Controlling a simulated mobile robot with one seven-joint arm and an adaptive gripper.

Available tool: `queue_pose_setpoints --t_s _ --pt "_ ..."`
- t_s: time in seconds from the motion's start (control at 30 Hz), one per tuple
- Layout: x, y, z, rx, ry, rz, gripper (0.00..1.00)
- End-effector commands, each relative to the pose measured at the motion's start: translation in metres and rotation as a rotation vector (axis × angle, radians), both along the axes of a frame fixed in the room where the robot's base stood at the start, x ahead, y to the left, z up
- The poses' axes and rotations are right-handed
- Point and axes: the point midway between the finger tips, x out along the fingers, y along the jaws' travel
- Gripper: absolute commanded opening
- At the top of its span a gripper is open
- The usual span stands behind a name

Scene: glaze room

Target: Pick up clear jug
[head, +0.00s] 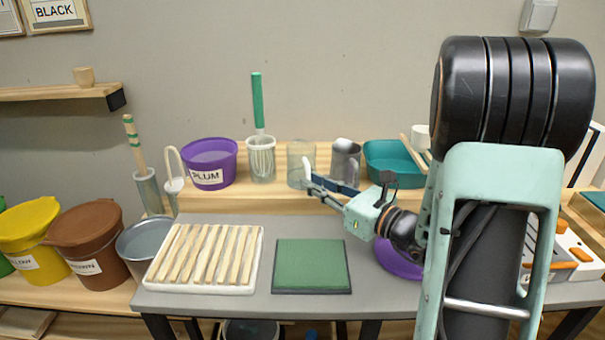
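A clear jug (301,150) stands upright on the wooden shelf behind the grey table, in the head view. A pale upright piece at its right front may be its handle. My gripper (309,180) reaches in from the right at the jug's lower front. Its two dark fingers look spread apart, with their tips close to the jug. I cannot tell whether they touch it. The fingers hide the lower right part of the jug.
A clear container with a green-handled brush (261,160) stands left of the jug, and a grey metal cup (346,158) stands close on its right. A purple PLUM bucket (209,165) and teal tub (390,165) share the shelf. A green mat (312,265) lies bare in front.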

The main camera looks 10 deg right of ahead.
Motion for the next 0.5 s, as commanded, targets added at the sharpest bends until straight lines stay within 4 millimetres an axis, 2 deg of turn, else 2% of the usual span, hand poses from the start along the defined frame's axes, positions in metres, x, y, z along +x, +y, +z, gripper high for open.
queue_pose_setpoints --t_s 0.2,0.43,0.5 --pt "0.02 0.013 -0.001 -0.001 0.0 0.0 0.17" --pt "0.021 0.013 0.0 -0.001 0.001 -0.001 0.17" --pt "0.021 0.013 0.0 -0.001 0.001 -0.001 0.1"
